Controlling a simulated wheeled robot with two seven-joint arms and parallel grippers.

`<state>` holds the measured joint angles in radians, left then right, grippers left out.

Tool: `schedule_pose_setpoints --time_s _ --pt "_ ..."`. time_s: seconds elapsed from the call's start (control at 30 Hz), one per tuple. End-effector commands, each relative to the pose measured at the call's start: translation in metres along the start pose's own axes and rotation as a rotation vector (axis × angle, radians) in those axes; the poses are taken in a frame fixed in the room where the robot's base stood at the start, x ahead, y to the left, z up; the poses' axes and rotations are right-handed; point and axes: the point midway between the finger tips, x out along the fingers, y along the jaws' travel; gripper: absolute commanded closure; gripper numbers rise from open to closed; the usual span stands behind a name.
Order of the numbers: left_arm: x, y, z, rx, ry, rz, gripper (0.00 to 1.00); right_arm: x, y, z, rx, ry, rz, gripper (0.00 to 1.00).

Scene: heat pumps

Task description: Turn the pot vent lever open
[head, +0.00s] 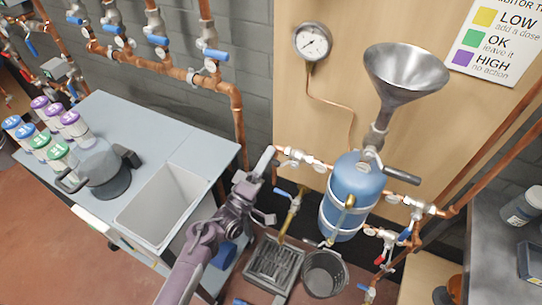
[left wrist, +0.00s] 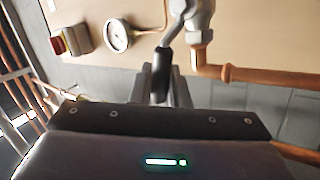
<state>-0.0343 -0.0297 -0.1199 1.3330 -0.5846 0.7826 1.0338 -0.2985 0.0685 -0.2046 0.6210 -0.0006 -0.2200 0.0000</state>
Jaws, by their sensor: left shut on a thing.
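The blue pot (head: 353,190) stands against the wooden board, with a steel funnel (head: 405,72) above it. A dark lever (head: 402,174) sticks out to the right near the pot's top, apart from my grippers. My left gripper (head: 266,160) is left of the pot, by the silver valve (head: 292,156) on the copper pipe. In the left wrist view its fingers are shut on a black lever handle (left wrist: 162,72), which joins a silver fitting (left wrist: 196,18). The fingers hide part of the handle. I cannot tell for certain which valve this lever belongs to. My right gripper is not in view.
A pressure gauge (head: 312,42) is on the board. More valves (head: 412,207) sit right of the pot. A bucket (head: 325,274) and a grated tray (head: 275,263) are below. A grey cart (head: 184,147) with bottles and a jug stands left.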

Motion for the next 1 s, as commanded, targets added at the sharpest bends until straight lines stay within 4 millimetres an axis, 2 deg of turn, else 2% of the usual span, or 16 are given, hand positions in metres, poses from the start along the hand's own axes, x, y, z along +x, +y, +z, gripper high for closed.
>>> schedule_pose_setpoints --time_s 0.4,1.0 --pt "-0.010 -0.015 0.003 -0.201 0.135 -0.004 1.00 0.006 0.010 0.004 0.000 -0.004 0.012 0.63" --pt "-0.013 -0.018 0.004 -0.246 0.163 -0.006 1.00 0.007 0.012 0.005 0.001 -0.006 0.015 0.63"
